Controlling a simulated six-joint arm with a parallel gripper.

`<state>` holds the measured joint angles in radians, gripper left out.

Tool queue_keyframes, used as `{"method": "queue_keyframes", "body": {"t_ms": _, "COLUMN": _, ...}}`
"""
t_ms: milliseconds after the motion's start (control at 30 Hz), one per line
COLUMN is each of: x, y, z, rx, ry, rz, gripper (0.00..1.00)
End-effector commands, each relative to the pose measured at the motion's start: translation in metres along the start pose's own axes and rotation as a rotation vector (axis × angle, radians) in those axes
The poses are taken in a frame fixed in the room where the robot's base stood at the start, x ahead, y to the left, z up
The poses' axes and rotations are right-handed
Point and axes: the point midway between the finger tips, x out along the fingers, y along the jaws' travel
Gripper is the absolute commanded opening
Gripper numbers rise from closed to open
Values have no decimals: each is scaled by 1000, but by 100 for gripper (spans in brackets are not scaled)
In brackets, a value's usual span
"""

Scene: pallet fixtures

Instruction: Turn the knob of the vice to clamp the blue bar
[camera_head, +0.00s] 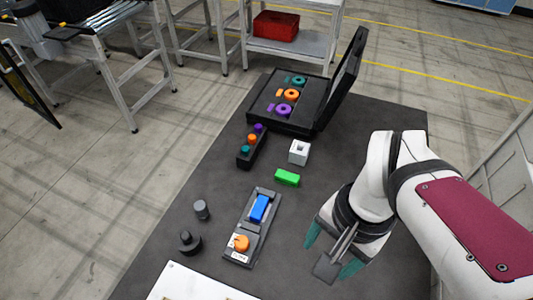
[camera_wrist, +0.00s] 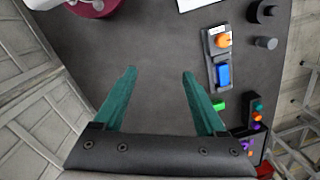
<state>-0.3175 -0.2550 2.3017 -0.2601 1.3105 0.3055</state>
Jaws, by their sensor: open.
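The vice (camera_head: 262,222) is a long grey fixture lying on the dark table, left of my gripper in the head view. Its orange knob (camera_head: 241,243) sits at the near end, beside a white label. The blue bar (camera_head: 259,208) lies in the vice's channel; I cannot tell how tightly the jaws meet it. In the wrist view the vice (camera_wrist: 210,55), knob (camera_wrist: 223,40) and blue bar (camera_wrist: 223,75) are at the upper right. My gripper (camera_head: 330,252) has teal fingers, open and empty, right of the vice and apart from it. Its fingers (camera_wrist: 160,85) show bare table between them.
A green block (camera_head: 287,177) and a white holed cube (camera_head: 299,152) lie beyond the vice. A black rack (camera_head: 245,158) and open case (camera_head: 272,119) stand farther back. Dark cylinders (camera_head: 201,210) and (camera_head: 189,243) stand left. A white plate (camera_head: 195,284) lies near.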

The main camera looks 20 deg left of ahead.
Motion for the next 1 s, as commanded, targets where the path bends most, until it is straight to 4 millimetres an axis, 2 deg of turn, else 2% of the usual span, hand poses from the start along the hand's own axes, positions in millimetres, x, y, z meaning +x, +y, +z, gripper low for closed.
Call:
{"method": "queue_keyframes", "body": {"t_ms": 33, "x": 6, "y": -39, "z": -3, "rx": -50, "ry": 2, "rz": 28, "gripper": 74}}
{"method": "queue_keyframes", "body": {"t_ms": 100, "x": 18, "y": -94, "z": 0, "rx": -91, "ry": 25, "rz": 52, "gripper": 74}}
{"method": "queue_keyframes", "body": {"t_ms": 133, "x": 24, "y": -115, "z": 6, "rx": -106, "ry": 34, "rz": 59, "gripper": 74}}
{"method": "queue_keyframes", "body": {"t_ms": 200, "x": 38, "y": -153, "z": 20, "rx": -131, "ry": 54, "rz": 67, "gripper": 74}}
{"method": "queue_keyframes", "body": {"t_ms": 300, "x": 51, "y": -179, "z": 34, "rx": -145, "ry": 68, "rz": 68, "gripper": 74}}
{"method": "queue_keyframes", "body": {"t_ms": 467, "x": 80, "y": -179, "z": 33, "rx": -142, "ry": 69, "rz": 72, "gripper": 74}}
{"method": "queue_keyframes", "body": {"t_ms": 700, "x": 153, "y": -173, "z": 27, "rx": -142, "ry": 68, "rz": 74, "gripper": 74}}
{"method": "queue_keyframes", "body": {"t_ms": 800, "x": 177, "y": -172, "z": 25, "rx": -142, "ry": 69, "rz": 72, "gripper": 74}}
{"method": "queue_keyframes", "body": {"t_ms": 1000, "x": 203, "y": -171, "z": 23, "rx": -142, "ry": 70, "rz": 69, "gripper": 74}}
